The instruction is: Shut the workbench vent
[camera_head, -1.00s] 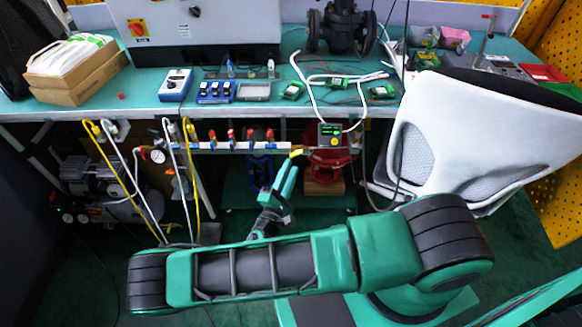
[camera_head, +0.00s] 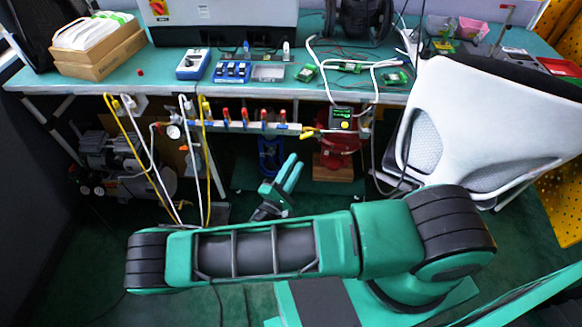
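A manifold bar (camera_head: 250,128) runs under the front edge of the workbench, with several red-handled valves along it. A yellow-handled valve (camera_head: 308,132), probably the vent, is at its right end, beside a dark box with a lit green display (camera_head: 342,119). Whether the yellow handle stands open or shut is too small to tell. My gripper (camera_head: 297,161) is below and slightly left of the yellow handle, pointing up towards the bench. Its two teal fingers show a gap between them and nothing held. It appears apart from the handle.
Yellow and white hoses (camera_head: 186,150) hang left of the manifold near a gauge and a compressor (camera_head: 110,160). A red device (camera_head: 335,160) stands under the bench to the right. A white chair (camera_head: 460,120) crowds the right side. Small instruments cover the teal benchtop (camera_head: 165,82).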

